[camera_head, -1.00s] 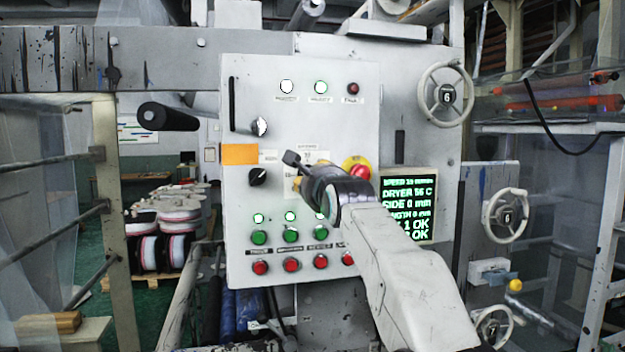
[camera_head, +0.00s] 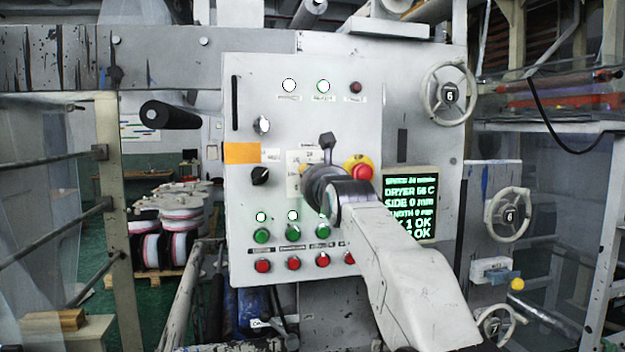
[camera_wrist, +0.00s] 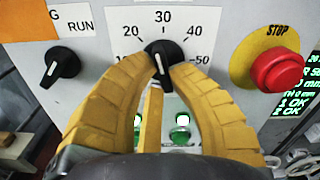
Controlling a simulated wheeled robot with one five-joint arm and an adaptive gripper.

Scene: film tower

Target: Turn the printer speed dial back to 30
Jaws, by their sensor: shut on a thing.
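The speed dial (camera_wrist: 163,50) is a black knob with a white mark on a plate with a printed scale, 30 at the top, 20 to its left and 40 to its right. My gripper (camera_wrist: 164,68) is shut on the dial, with one yellow finger on each side. In the head view my gripper (camera_head: 303,171) hides the dial. The green-lettered display (camera_head: 410,204) has a top speed line that looks like 24, but it is blurred.
A red emergency stop button (camera_wrist: 277,70) on a yellow disc sits close to the right of the dial. A black selector knob (camera_wrist: 62,64) marked RUN is to the left.

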